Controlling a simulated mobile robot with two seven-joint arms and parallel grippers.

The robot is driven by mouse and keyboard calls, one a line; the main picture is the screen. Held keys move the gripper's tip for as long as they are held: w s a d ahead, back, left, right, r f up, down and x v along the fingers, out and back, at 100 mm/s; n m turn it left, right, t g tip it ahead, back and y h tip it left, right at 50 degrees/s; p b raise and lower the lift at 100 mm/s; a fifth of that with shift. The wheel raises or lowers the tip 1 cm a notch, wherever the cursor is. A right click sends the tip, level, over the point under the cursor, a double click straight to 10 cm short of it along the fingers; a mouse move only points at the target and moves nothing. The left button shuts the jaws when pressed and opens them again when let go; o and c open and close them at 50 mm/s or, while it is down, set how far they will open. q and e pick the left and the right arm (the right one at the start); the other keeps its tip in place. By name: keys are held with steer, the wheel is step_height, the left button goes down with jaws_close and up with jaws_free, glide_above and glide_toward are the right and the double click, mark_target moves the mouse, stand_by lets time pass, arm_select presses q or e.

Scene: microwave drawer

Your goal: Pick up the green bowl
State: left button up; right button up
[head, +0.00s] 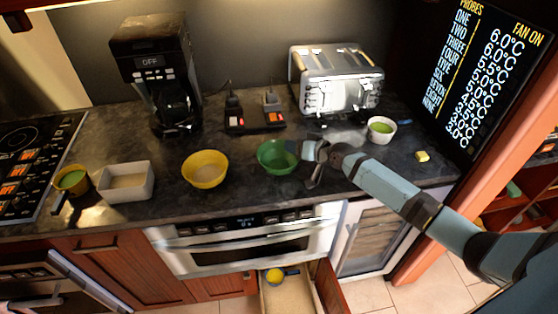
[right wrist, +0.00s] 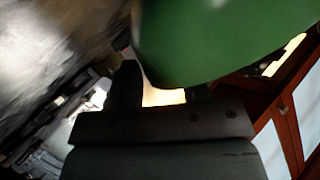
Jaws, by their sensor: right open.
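The green bowl (head: 274,158) stands upright on the dark counter, right of the yellow bowl. My right gripper (head: 300,150) is at the bowl's right rim, with its arm coming in from the right. In the right wrist view the bowl's green side (right wrist: 220,40) fills the top, very close to the fingers. My right gripper (right wrist: 162,90) is open there, with a bright gap between its fingers. I cannot tell whether a finger touches the rim. My left gripper is not in view.
A yellow bowl (head: 205,169), a white square dish (head: 126,181) and a small yellow cup (head: 72,180) stand to the left. A coffee maker (head: 157,70) and a toaster (head: 336,80) stand behind. A small white bowl (head: 382,130) is at right. An open drawer (head: 287,296) lies below.

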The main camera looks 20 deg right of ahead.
jaws_close()
stand_by(0.3)
